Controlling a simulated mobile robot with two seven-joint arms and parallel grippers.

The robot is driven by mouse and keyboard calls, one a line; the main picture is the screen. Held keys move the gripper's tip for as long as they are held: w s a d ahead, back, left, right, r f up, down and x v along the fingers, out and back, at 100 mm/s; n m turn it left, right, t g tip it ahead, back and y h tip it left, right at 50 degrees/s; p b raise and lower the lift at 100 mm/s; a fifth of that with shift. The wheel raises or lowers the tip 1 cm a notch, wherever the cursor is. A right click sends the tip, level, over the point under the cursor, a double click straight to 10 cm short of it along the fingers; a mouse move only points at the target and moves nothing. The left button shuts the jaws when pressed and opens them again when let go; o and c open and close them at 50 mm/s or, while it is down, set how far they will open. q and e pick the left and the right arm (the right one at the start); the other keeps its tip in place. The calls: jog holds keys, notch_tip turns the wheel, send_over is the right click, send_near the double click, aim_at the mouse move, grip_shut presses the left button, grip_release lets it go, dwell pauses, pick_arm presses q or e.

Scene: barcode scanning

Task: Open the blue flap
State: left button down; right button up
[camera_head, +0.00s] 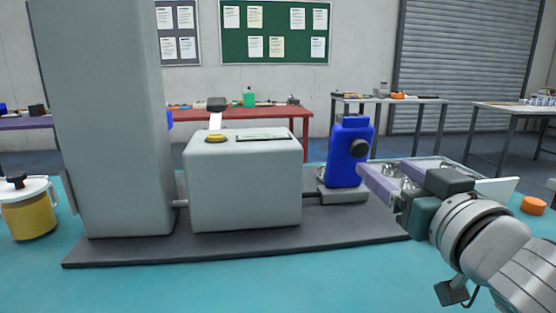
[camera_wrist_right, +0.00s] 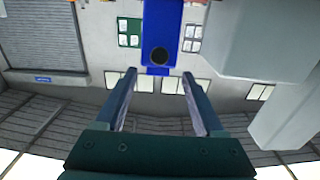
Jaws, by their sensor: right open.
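An upright blue part (camera_head: 344,172) with a round black knob (camera_head: 359,148) on its front stands on a small grey block at the right of the machine. I cannot make out a flap edge on it or whether it is open. My right gripper (camera_head: 382,169) is open and empty, in front and to the right of the blue part, apart from it. In the right wrist view the blue part (camera_wrist_right: 161,22) and its knob (camera_wrist_right: 158,56) show ahead of the gap between the two fingers (camera_wrist_right: 158,73). My left gripper is not in view.
A grey box (camera_head: 245,185) with a yellow button (camera_head: 217,138) and a tall grey column (camera_head: 105,120) stand on a dark base plate (camera_head: 250,248). A yellow jar (camera_head: 29,215) is at the left, an orange disc (camera_head: 533,206) at the right. The teal table front is clear.

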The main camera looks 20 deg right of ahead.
aim_at(361, 150)
jog(key=x, duration=0.8)
grip_shut()
dwell(0.5)
jog(key=shift+r, duration=0.1)
dwell(0.7)
